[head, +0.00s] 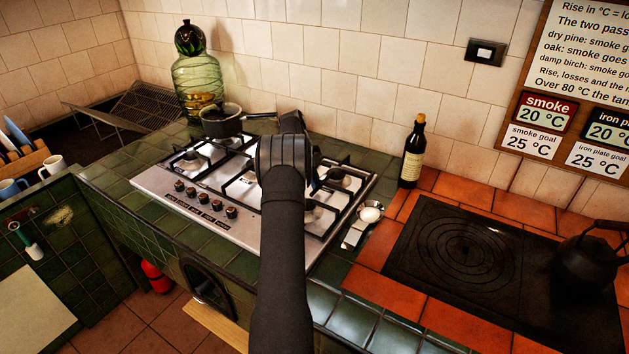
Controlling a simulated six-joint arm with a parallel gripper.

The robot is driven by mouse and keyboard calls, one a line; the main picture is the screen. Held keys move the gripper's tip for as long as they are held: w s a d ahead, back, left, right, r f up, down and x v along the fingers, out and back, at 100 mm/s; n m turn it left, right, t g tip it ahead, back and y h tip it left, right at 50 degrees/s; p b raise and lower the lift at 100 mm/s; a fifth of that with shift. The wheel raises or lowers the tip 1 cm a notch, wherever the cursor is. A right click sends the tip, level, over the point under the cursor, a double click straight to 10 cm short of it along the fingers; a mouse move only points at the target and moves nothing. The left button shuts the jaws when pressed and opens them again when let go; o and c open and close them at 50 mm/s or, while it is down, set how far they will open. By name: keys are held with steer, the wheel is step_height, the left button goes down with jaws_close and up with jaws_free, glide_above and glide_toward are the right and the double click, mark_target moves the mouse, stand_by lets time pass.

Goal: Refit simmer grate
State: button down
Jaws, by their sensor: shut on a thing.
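The steel gas hob (152,184) carries black grates on both sides, including the left grate (195,161) and the right grate (350,163). My arm comes up from the bottom and crosses the hob right of its middle. My gripper (315,172) shows only in part behind my wrist, low over the right half of the hob. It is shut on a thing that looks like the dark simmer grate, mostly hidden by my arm. I cannot tell whether that grate touches the hob. The hob's middle is also hidden.
A saucepan (222,124) stands at the hob's back left, its handle pointing right towards my wrist. A green glass jar (198,80) stands behind it. A wine bottle (412,155) and a spoon rest (355,238) are to the right. A kettle (590,262) sits on the iron plate (462,255).

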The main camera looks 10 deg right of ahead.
steer(key=shift+f, duration=0.25)
stand_by(0.4)
steer(key=c, duration=1.5)
jaws_free()
steer(key=shift+f, duration=0.1)
steer(key=v, duration=1.2)
steer(key=x, duration=1.2)
steer(key=shift+r, duration=0.25)
